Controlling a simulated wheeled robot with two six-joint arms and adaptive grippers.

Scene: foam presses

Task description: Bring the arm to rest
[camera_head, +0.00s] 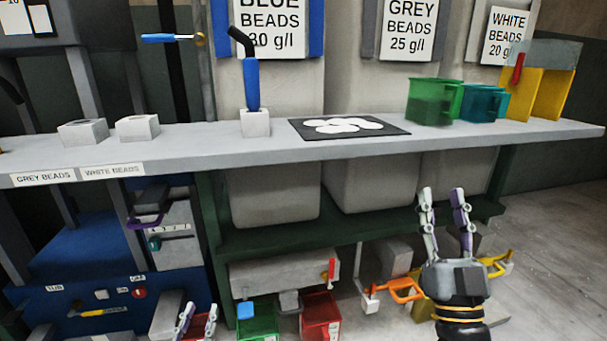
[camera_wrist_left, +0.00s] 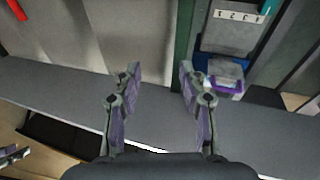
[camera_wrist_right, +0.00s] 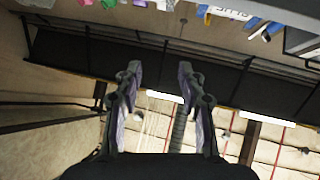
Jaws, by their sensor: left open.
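My left gripper (camera_head: 198,312) shows only as fingertips at the bottom edge of the head view; its arm is out of frame. In the left wrist view its two fingers (camera_wrist_left: 158,80) stand apart with nothing between them. My right gripper (camera_head: 443,192) points up in front of the bench at the right of the head view, fingers apart and empty. In the right wrist view its fingers (camera_wrist_right: 160,78) are also apart, with no object between them. Neither gripper visibly touches anything.
A grey bench (camera_head: 270,152) crosses the head view. It bears a black mat (camera_head: 300,128) with white discs, a green jug (camera_head: 432,103), a teal jug (camera_head: 483,104) and a blue-handled tool (camera_head: 251,84). Green (camera_head: 257,322) and red (camera_head: 320,318) containers sit low. Floor is clear at right.

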